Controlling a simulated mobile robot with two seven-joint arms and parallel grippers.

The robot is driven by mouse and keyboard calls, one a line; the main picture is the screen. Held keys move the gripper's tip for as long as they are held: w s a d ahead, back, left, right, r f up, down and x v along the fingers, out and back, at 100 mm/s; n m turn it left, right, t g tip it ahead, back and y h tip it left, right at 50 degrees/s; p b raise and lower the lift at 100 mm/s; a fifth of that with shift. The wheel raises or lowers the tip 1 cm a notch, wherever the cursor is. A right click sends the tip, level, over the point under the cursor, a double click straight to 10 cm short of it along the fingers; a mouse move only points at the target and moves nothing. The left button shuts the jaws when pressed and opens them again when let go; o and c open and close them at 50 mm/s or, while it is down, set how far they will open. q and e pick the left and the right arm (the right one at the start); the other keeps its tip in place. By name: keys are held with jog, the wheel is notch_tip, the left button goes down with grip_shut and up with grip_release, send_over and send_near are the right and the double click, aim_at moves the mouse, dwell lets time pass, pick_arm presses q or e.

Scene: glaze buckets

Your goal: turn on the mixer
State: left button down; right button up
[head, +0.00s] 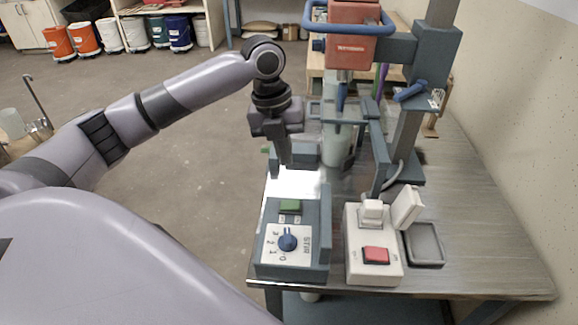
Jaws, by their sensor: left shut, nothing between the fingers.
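The mixer (352,48) has a red motor head with a blue handle bar, clamped to a grey-blue column stand (408,130) on the metal table. A pale translucent vessel (338,148) stands below it. In front is a grey-blue control box (292,270) with a blue dial (287,242) on a numbered white plate and a green button (290,206). To its right a white box (372,275) carries a red switch (376,254). My left gripper (285,162) is shut and empty, pointing down just beyond the green button. My right gripper is out of view.
The metal table (480,240) has bare room on the right, beside the wall. A shallow grey tray (425,244) lies right of the white box, next to a raised white flap (407,207). Several colored buckets (112,34) stand by far shelves.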

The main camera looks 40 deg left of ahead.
aim_at(297, 204)
pick_arm(q)
jog(key=f, duration=0.3)
jog(key=d+f, duration=0.1)
jog(key=f, duration=0.3)
jog(key=w+f, duration=0.1)
jog(key=f, duration=0.3)
jog(key=shift+d+f+b, duration=0.1)
jog(key=shift+d+b, duration=0.25)
jog(key=shift+f, duration=0.6)
jog(key=shift+w+d, duration=0.1)
